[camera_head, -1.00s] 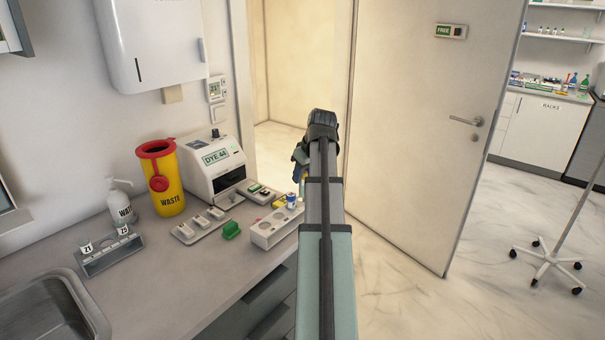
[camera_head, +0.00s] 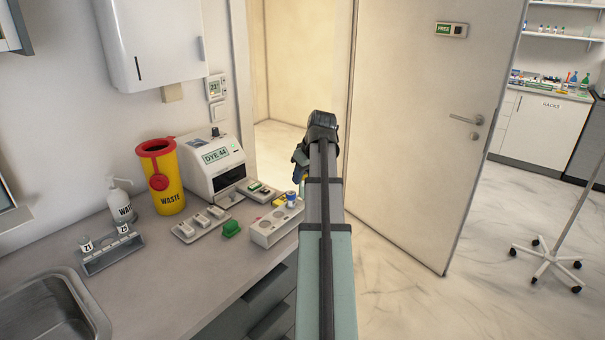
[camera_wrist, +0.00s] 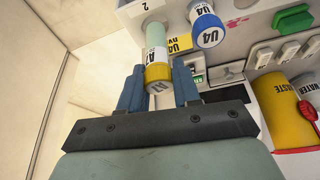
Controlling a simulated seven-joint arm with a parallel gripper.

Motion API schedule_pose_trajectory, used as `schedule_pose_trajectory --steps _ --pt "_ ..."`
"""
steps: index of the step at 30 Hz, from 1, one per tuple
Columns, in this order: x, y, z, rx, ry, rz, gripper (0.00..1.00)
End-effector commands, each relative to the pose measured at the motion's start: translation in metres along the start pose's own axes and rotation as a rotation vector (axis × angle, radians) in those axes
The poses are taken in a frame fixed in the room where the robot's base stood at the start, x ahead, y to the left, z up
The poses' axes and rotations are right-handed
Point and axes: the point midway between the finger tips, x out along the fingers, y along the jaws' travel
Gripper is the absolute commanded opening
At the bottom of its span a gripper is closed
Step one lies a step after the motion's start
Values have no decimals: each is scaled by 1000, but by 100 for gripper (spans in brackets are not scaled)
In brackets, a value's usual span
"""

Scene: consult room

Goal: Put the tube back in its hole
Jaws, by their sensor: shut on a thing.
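In the wrist view my gripper (camera_wrist: 160,88) has its two blue fingers on either side of a tube (camera_wrist: 156,42) with a yellow cap, a white label and a pale green body. The gripper is shut on it. The tube's far end points at the white rack (camera_wrist: 132,10) marked 2; I cannot tell whether it is in a hole. A blue-capped tube (camera_wrist: 207,30) labelled U4 is beside it. In the head view my gripper (camera_head: 300,176) is past the rack (camera_head: 265,235), mostly hidden by my arm. The blue-capped tube (camera_head: 291,198) stands at the rack's far end.
A yellow card (camera_head: 279,201) lies behind the rack. A green block (camera_head: 231,229) and a tray with several grey pieces (camera_head: 200,223) are left of it. The DYE 44 machine (camera_head: 215,165) and yellow waste bin (camera_head: 168,190) stand behind. Bare counter (camera_head: 180,275) lies in front.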

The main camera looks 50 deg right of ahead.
Motion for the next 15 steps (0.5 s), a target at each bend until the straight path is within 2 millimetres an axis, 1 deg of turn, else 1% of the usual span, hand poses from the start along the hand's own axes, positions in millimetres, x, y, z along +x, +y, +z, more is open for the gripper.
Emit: schedule_pose_trajectory --steps 15 --pt "14 0 6 0 -1 -1 0"
